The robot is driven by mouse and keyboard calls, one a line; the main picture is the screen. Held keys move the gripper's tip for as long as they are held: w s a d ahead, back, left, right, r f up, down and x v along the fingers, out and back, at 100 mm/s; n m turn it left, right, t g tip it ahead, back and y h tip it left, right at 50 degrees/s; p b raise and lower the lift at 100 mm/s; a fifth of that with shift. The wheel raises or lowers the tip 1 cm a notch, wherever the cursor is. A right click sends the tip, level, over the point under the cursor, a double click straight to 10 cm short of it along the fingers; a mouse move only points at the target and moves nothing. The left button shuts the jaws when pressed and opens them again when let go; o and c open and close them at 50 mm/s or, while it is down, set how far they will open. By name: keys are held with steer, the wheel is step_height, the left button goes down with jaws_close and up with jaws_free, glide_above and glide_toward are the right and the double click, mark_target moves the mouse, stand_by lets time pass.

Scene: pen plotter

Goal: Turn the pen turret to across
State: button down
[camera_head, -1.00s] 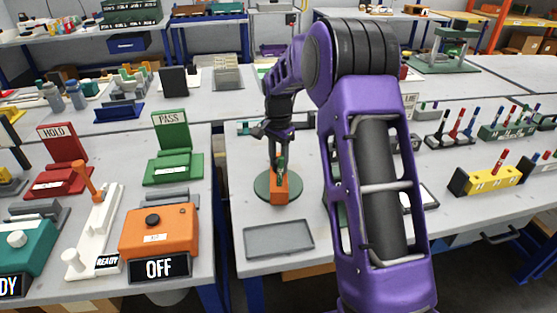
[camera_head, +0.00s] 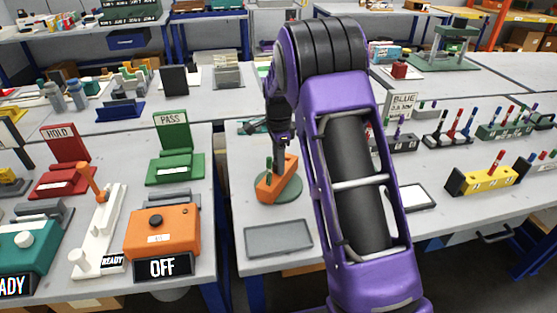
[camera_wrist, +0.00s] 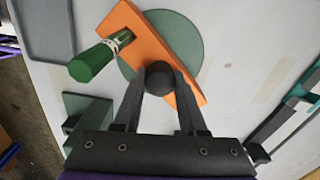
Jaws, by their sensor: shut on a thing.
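The pen turret is an orange bar (camera_head: 272,186) on a round green base (camera_head: 293,190), on the middle table in the head view. The bar lies slanted over the base, its near end to the left. A green pen (camera_head: 268,166) stands near that end. In the wrist view the orange bar (camera_wrist: 135,22) runs from upper left to lower right, with the green pen (camera_wrist: 93,62) through a slot in it. My gripper (camera_wrist: 160,80) is shut on a round black knob (camera_wrist: 160,77) on the bar. In the head view my arm partly hides the turret's far end.
A grey tray (camera_head: 279,238) lies in front of the turret, near the table edge. An orange box (camera_head: 161,231) with an OFF sign (camera_head: 169,267) stands on the left table. A yellow pen block (camera_head: 487,179) and other pen holders stand to the right.

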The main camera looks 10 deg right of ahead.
steer(key=shift+r+m+p, duration=0.15)
steer(key=shift+m+p, duration=1.25)
steer(key=shift+m, duration=1.2)
steer(key=shift+m+p, duration=1.15)
steer(key=shift+m, duration=1.35)
steer(key=shift+c, duration=2.3)
jaws_free()
step_height(320, 180, up, 17)
steer(key=p, duration=0.1)
steer(key=shift+p, duration=0.35)
steer(key=shift+r, duration=0.1)
